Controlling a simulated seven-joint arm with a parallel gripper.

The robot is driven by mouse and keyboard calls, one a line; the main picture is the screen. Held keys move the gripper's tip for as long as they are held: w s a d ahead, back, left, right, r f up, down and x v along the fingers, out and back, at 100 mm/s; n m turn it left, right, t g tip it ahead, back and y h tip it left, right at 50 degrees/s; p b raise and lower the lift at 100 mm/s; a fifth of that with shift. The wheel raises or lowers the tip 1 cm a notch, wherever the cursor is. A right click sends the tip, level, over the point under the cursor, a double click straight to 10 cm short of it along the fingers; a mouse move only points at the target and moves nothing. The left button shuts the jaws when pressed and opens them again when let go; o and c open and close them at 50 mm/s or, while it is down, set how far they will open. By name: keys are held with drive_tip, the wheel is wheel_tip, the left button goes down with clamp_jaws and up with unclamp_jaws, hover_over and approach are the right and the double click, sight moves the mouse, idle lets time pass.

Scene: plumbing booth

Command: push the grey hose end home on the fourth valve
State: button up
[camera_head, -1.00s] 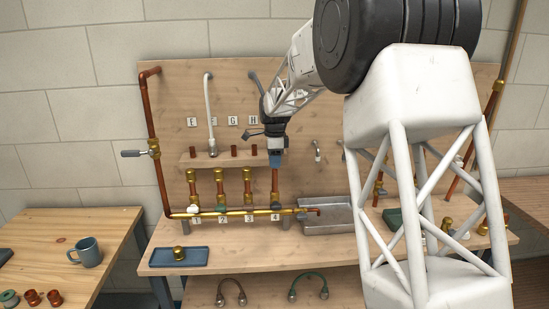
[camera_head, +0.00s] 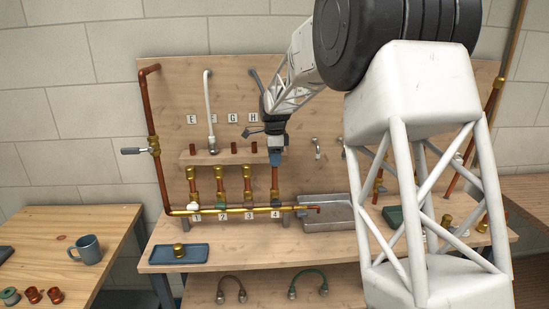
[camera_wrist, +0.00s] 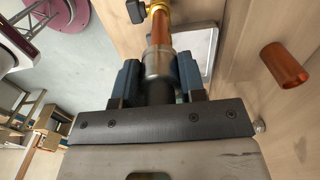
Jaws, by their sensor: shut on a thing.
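My gripper (camera_head: 276,160) is above the fourth valve (camera_head: 275,199), at the label 4, and points down along its copper pipe. In the wrist view its two blue jaws (camera_wrist: 159,84) are shut on the grey hose end (camera_wrist: 158,64), a metallic collar. The collar is in line with the copper pipe (camera_wrist: 160,29) and meets its end; how far it sits on the pipe I cannot tell. The fourth valve's brass body (camera_wrist: 157,6) and dark handle (camera_wrist: 135,10) lie beyond. A grey hose piece (camera_head: 255,78) shows at the board top; the rest is hidden by my arm.
The other valves (camera_head: 221,199) stand in a row to the left on the brass manifold (camera_head: 237,211). A small shelf (camera_head: 205,158) with copper stubs is just left of my gripper. A white hose (camera_head: 209,108) ends there. A metal tray (camera_head: 330,217) is at lower right.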

sight(275, 168)
drive_tip(key=shift+f, duration=2.15)
idle(0.4)
drive_tip(key=o, duration=1)
drive_tip(key=shift+r, duration=3.95)
drive_tip(key=shift+r, duration=0.1)
drive_tip(key=shift+r, duration=2.9)
